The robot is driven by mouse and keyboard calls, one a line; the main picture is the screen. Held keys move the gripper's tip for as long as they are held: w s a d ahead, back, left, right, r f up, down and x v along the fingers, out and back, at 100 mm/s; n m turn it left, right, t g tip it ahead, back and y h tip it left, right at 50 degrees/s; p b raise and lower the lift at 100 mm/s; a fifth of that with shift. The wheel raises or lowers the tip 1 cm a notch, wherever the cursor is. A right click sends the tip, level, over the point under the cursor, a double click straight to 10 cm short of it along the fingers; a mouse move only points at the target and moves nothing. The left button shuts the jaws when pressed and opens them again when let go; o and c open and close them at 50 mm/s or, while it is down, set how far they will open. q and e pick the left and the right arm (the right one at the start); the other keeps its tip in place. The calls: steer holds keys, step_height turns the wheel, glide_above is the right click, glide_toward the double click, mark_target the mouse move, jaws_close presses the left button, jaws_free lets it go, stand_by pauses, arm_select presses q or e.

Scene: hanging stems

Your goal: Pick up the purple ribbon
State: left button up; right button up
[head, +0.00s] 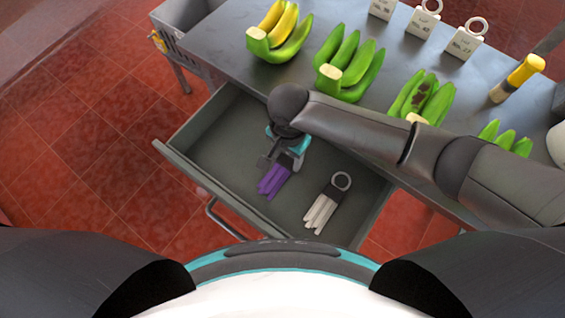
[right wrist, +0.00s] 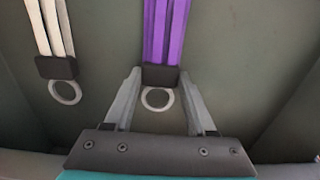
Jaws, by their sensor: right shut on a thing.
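The purple ribbon (head: 272,183) is in the open drawer, its strips spreading toward the drawer front. In the right wrist view the purple ribbon (right wrist: 165,30) has a black clip (right wrist: 160,76) and a grey ring (right wrist: 157,98) at its near end. My right gripper (head: 284,160) reaches down into the drawer over this end. In the right wrist view the right gripper's fingertips (right wrist: 160,80) are shut on the black clip, one on each side, with the ring between the fingers. I cannot tell whether the ribbon is off the drawer floor. My left gripper is out of view.
A white ribbon (head: 320,211) with a ring lies right of the purple one in the drawer (head: 222,125). Banana bunches (head: 350,65), white tags (head: 466,42) and a yellow-handled tool (head: 520,75) are on the metal table (head: 225,35). The drawer walls surround the gripper.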

mark_target(286, 161)
steer(key=shift+r, duration=0.1)
steer(key=shift+s+a+r+p, duration=0.1)
steer(key=shift+s+r+p, duration=0.05)
steer(key=shift+r+p, duration=0.15)
step_height(286, 161, up, 11)
steer(key=p, duration=0.4)
steer(key=s+a+p, duration=0.1)
steer(key=s+a, duration=1)
steer(key=s, duration=0.5)
steer(key=shift+a+f+p, duration=0.15)
steer(key=shift+a+p, duration=0.15)
steer(key=shift+p, duration=0.1)
steer(key=shift+w, duration=0.1)
